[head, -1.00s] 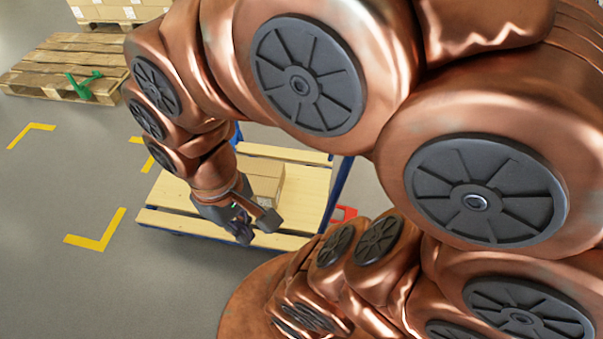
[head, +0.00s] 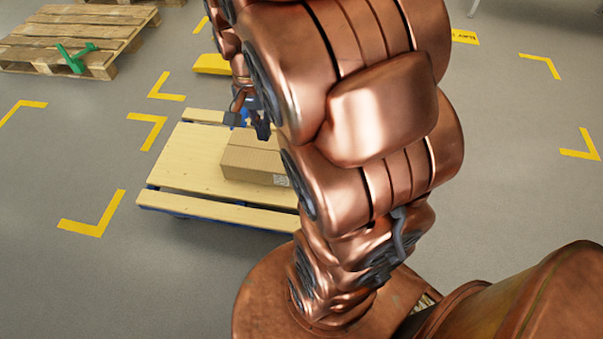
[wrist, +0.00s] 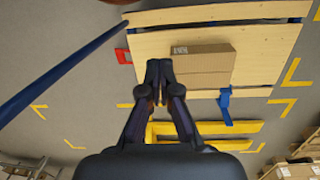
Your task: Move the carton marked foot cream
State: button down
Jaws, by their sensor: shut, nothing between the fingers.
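A brown cardboard carton (head: 255,155) lies on the pale wooden deck (head: 190,165) of a low blue-framed cart. It has a small white label on its side; the print is too small to read. Part of its right side is hidden by my arm. In the wrist view the carton (wrist: 205,68) sits right of my fingertips, on the deck (wrist: 260,42). My gripper (head: 249,122) appears above the far-left side of the carton in the head view. In the wrist view my gripper (wrist: 158,66) is shut and empty, its fingertips together.
A blue cart post (wrist: 60,75) slants at the left of the wrist view. A yellow forked frame (wrist: 205,132) lies beyond the deck. A wooden pallet (head: 75,40) with a green handle (head: 75,58) stands at the far left. Yellow corner marks dot the open grey floor.

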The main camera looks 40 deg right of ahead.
jog(key=w+d+f+m+b, duration=0.4)
jog(key=d+f+b, duration=0.25)
jog(key=f, duration=0.45)
jog(key=w+d+f+m+b, duration=0.45)
jog(key=d+f, duration=0.35)
jog(key=f, duration=0.2)
jog(key=d+f+m+b, duration=0.2)
jog(key=d+f+b, duration=0.2)
jog(key=f, duration=0.7)
jog(key=w+d+f+m+b, duration=0.1)
jog(key=d+f+m+b, duration=0.2)
jog(key=f, duration=0.8)
jog(key=w+d+f+m+t+b, duration=0.1)
jog(key=d+f+m+b, duration=0.2)
jog(key=d+f+b, duration=0.3)
jog(key=shift+d+f+m+b, duration=0.2)
jog(key=shift+f+b, duration=0.15)
jog(key=shift+f, duration=0.9)
jog(key=shift+d+f+m+b, duration=0.15)
jog(key=shift+f+b, duration=0.15)
jog(key=shift+f, duration=0.95)
jog(key=w+a, duration=0.1)
jog(key=w+a+b, duration=0.1)
jog(key=w, duration=0.1)
jog(key=shift+r, duration=0.15)
jog(key=shift+w+a+r, duration=0.15)
jog(key=shift+w, duration=0.05)
